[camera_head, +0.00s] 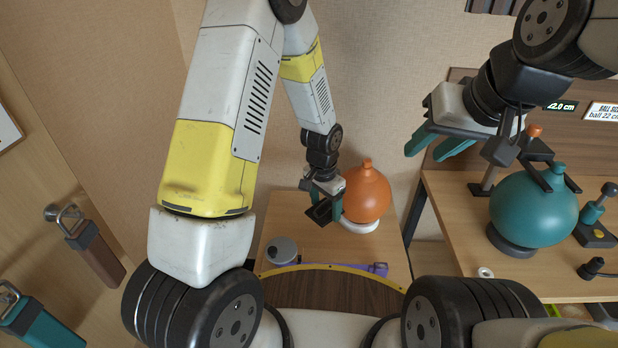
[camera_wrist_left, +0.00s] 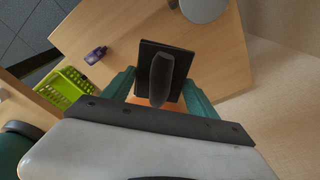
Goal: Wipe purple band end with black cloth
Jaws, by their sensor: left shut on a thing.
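My left gripper (camera_head: 323,208) is shut on a flat, square black piece with a rounded dark grip, which I take for the black cloth (camera_head: 317,214). In the left wrist view, the black cloth (camera_wrist_left: 148,60) sits between the teal fingers (camera_wrist_left: 160,92), above the wooden surface. The purple band end (camera_head: 378,269) lies at the right of the wooden top, below and right of the left gripper in the head view. My right gripper (camera_head: 441,144) is raised at the upper right, teal fingers apart and empty.
An orange ball (camera_head: 367,192) on a white ring stands close beside the left gripper. A grey round object (camera_head: 282,250) sits at left on the wooden top. A teal ball (camera_head: 534,209) stands on the right table. A green basket (camera_wrist_left: 66,88) is below in the wrist view.

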